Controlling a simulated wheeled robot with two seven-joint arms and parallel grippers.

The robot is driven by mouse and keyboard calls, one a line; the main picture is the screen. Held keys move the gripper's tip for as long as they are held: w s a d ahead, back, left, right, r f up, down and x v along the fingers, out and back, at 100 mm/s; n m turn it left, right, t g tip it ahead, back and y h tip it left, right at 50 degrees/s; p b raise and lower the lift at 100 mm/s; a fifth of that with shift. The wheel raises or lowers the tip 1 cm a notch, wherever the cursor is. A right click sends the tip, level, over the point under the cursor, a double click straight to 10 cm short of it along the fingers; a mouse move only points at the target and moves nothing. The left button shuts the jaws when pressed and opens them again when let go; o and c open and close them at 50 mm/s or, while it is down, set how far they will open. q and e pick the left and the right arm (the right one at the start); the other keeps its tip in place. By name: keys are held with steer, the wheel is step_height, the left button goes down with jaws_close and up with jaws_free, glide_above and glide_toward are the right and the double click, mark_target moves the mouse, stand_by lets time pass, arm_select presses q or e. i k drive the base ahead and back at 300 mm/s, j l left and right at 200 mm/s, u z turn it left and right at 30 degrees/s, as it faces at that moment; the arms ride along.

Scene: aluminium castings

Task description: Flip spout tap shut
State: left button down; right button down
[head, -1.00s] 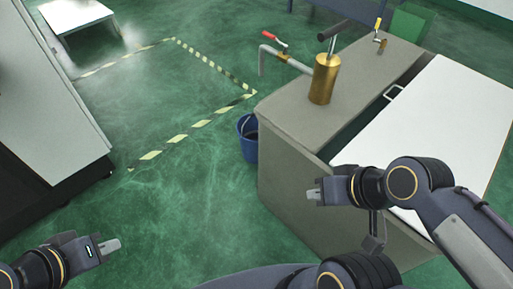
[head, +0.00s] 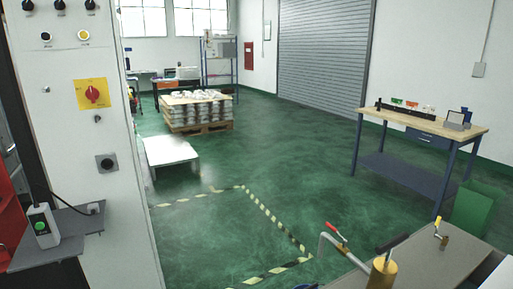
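The spout tap has a red lever (head: 337,232) and sits on a grey bent spout pipe (head: 322,246) at the bottom of the head view. The lever slants up and to the left from its pivot; I cannot tell whether that is open or shut. The pipe joins a brass cylinder (head: 382,275) with a dark handle (head: 392,243), cut off by the lower edge of the view. Neither gripper shows in the head view.
A grey bench top (head: 430,258) carries the cylinder and a small yellow-handled tap (head: 441,238). A white control cabinet (head: 95,150) fills the left. A blue worktable (head: 420,150) stands at right, a loaded pallet (head: 196,125) at back.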

mark_target(336, 231)
steer(key=i+u, duration=0.1)
steer(key=i, duration=0.45)
steer(key=i+l, duration=0.15)
steer(key=i, duration=0.35)
steer(key=j+u, duration=0.05)
